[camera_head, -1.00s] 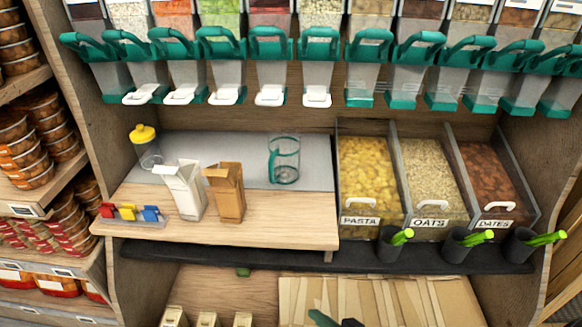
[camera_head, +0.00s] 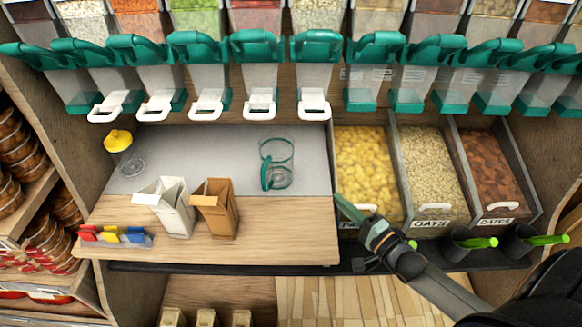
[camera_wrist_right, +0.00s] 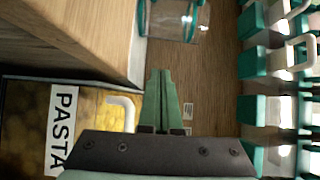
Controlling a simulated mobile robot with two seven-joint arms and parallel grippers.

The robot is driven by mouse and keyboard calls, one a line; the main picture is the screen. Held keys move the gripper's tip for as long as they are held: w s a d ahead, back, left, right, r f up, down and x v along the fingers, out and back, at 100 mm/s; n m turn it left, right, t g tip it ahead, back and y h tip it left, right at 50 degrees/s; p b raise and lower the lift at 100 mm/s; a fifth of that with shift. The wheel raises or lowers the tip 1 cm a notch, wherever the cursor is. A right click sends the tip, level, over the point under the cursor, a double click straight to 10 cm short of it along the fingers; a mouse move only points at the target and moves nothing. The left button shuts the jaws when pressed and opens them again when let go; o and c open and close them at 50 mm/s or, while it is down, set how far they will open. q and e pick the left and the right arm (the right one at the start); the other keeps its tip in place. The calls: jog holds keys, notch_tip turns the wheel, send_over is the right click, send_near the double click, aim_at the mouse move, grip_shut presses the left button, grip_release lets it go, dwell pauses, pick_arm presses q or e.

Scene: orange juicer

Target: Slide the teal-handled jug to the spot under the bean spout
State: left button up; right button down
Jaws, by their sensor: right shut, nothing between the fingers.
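The clear jug (camera_head: 279,160) with a teal handle stands upright on the grey mat (camera_head: 205,150), near its right end. The handle is on its left front side. My right gripper (camera_head: 341,199) is shut and empty, in front and to the right of the jug, over the pasta bin's left edge and apart from the jug. In the right wrist view, the shut green fingers (camera_wrist_right: 165,75) point toward the jug (camera_wrist_right: 173,20), which shows only in part. A row of spouts with white levers (camera_head: 259,105) hangs above the mat; I cannot tell which one is for beans. My left gripper is out of view.
The pasta bin (camera_head: 341,140), oats bin (camera_head: 398,150) and dates bin stand right of the mat. A white carton (camera_head: 170,208), brown carton (camera_head: 216,208) and yellow-lidded jar (camera_head: 122,150) stand left of the jug. Bare mat lies left of the jug.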

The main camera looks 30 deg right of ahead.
jog(key=w, duration=0.1)
jog(key=b, duration=0.1)
send_near(290, 174)
jog(key=w+d, duration=0.3)
jog(key=w, duration=0.1)
jog(key=shift+d, duration=0.3)
jog(key=w+a, duration=0.2)
jog(key=shift+w+a, duration=0.25)
jog(key=shift+a, duration=0.1)
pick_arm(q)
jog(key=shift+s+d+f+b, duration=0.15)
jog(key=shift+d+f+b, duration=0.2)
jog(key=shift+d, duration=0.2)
pick_arm(e)
jog(key=shift+w+a, duration=0.3)
jog(key=shift+a, duration=0.15)
jog(key=shift+w+a+r, duration=0.1)
jog(key=shift+w+a, duration=0.35)
jog(key=shift+a, duration=0.2)
jog(key=shift+w+a, duration=0.15)
jog(key=shift+a, duration=0.15)
pick_arm(q)
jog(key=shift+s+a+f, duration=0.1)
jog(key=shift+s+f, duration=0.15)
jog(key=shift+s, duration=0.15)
jog(key=shift+p, duration=0.3)
pick_arm(e)
jog(key=shift+d, duration=0.1)
